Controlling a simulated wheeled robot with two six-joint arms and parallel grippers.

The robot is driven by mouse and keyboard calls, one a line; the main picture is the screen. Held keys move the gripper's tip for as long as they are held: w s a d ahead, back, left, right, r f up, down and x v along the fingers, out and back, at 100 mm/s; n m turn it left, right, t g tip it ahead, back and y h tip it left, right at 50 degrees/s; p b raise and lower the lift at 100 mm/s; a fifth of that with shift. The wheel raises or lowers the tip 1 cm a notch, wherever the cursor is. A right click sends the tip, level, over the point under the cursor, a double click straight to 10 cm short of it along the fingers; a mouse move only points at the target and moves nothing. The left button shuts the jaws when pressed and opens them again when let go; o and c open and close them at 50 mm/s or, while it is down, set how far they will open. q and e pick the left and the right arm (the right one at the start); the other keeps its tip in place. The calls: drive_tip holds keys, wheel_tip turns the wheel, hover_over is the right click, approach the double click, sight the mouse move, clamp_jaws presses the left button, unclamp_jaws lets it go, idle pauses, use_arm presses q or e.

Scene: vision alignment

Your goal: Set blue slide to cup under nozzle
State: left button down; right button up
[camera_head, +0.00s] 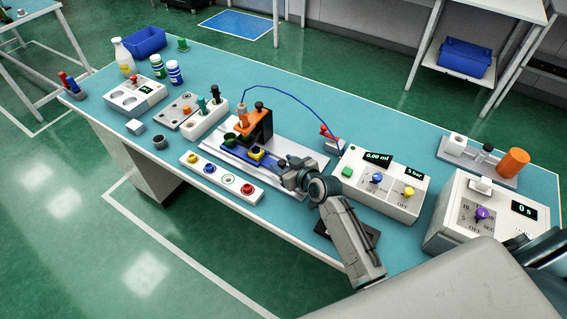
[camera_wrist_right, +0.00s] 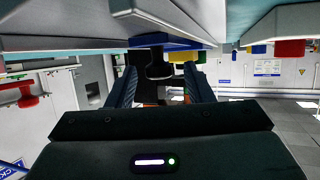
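The blue slide (camera_head: 237,152) lies on a pale base plate in the middle of the bench. It carries a dark green cup (camera_head: 229,140) and a yellow part (camera_head: 256,154), with a dark knob (camera_head: 282,163) near its right end. The nozzle (camera_head: 241,112) is held by an orange bracket on a black stand behind the slide. My right gripper (camera_head: 288,174) is at the slide's right end. In the upside-down right wrist view, its fingers (camera_wrist_right: 161,88) are apart, with the dark knob (camera_wrist_right: 159,66) in line with the gap under the blue slide (camera_wrist_right: 168,43). My left gripper is not visible.
A button strip (camera_head: 220,178) lies in front of the slide. A dispenser box (camera_head: 382,182) with dials stands to the right, and a timer box (camera_head: 480,215) beyond it. A blue hose (camera_head: 305,92) arches from the nozzle to the dispenser. Bottles and trays fill the left.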

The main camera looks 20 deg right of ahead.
drive_tip(key=shift+r, duration=0.15)
drive_tip(key=shift+r, duration=0.25)
wheel_tip(320, 180, up, 2)
drive_tip(key=shift+r+b, duration=0.25)
drive_tip(key=shift+b, duration=0.45)
drive_tip(key=s+a+r+b, duration=0.1)
drive_tip(key=s+a+b, duration=0.1)
drive_tip(key=s, duration=0.5)
drive_tip(key=s+a+r+b, duration=0.1)
drive_tip(key=s+a, duration=0.2)
drive_tip(key=s, duration=0.5)
drive_tip(key=shift+b, duration=0.4)
drive_tip(key=shift+f, duration=0.1)
